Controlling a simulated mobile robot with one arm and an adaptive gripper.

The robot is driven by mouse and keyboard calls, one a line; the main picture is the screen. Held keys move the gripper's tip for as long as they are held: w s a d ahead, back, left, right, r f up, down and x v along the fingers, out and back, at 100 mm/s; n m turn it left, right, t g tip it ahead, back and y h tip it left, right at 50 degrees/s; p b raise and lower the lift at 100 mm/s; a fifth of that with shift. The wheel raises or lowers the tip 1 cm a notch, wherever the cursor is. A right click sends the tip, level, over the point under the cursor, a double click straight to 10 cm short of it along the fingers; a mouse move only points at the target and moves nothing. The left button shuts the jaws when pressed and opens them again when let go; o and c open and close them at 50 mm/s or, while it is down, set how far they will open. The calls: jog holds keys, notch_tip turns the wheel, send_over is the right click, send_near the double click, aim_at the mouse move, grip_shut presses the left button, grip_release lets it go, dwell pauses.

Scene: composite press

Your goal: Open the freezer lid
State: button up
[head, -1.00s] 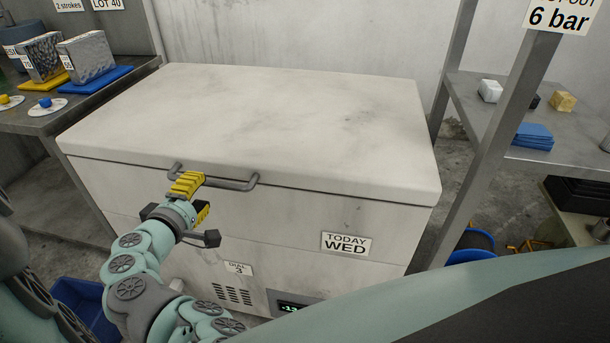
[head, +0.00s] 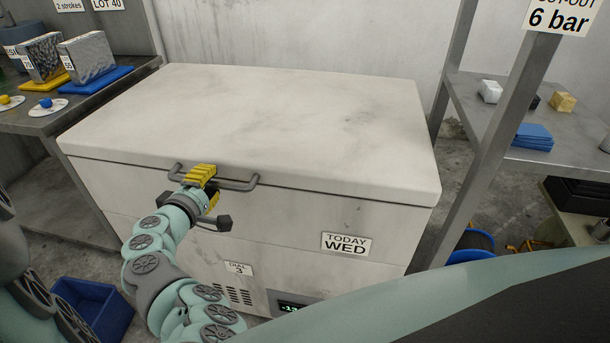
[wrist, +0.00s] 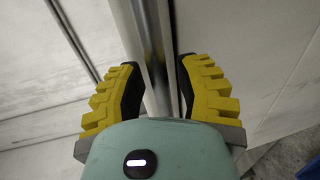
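The white chest freezer's lid (head: 270,120) is down flat on the freezer body (head: 290,220). A grey bar handle (head: 238,186) runs along the lid's front edge. A gap shows beside the right finger; contact on the left is hard to tell.
A steel table (head: 50,120) with trays and blocks stands at the left. A shelf rack (head: 480,150) stands close on the right. A blue bin (head: 95,305) is on the floor at lower left. The lid's top is clear.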

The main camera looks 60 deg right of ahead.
grip_shut()
jog(key=shift+r, duration=0.1)
